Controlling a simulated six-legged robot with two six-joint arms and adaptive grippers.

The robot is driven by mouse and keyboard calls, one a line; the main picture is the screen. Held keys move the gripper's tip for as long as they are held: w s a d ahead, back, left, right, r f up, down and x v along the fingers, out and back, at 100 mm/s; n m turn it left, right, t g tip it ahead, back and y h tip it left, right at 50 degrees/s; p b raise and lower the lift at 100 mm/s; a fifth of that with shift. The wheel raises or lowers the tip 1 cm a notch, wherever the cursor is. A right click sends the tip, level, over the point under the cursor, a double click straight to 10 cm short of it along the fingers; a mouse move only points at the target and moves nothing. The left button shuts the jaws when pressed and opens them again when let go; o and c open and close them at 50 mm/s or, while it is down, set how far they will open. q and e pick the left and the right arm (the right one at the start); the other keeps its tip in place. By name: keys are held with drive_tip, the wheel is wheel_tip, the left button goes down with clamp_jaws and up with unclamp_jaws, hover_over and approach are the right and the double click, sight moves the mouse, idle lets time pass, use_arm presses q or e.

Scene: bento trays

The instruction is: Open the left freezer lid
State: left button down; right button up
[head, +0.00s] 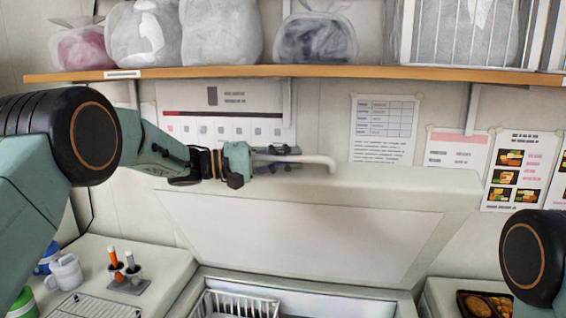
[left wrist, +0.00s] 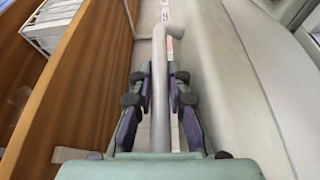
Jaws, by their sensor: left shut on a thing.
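The pale freezer lid (head: 310,240) stands raised and steeply tilted in the middle of the head view, its inner panel facing me. Its bar handle (head: 325,161) is on the top edge. My left gripper (head: 280,158) is shut on this handle. In the left wrist view the handle (left wrist: 161,50) runs between the fingers of my left gripper (left wrist: 160,90), and the lid (left wrist: 225,80) lies to the right. Below the lid, the freezer opening shows a white wire basket (head: 235,304). My right gripper is out of view; only part of my right arm shows.
A wooden shelf (head: 350,72) with several bags runs along the wall above the lid and handle. The left counter (head: 165,265) holds a mug (head: 66,273), a holder with utensils (head: 128,278) and a rack. A bento tray (head: 480,304) is at the lower right.

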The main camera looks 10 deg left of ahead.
use_arm(q)
drive_tip(key=shift+w+r, duration=0.15)
drive_tip(key=shift+w, duration=0.1)
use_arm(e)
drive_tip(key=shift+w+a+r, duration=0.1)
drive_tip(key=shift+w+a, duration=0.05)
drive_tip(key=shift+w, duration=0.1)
use_arm(q)
drive_tip(key=c, duration=1.6)
unclamp_jaws()
drive_tip(key=shift+o, duration=0.2)
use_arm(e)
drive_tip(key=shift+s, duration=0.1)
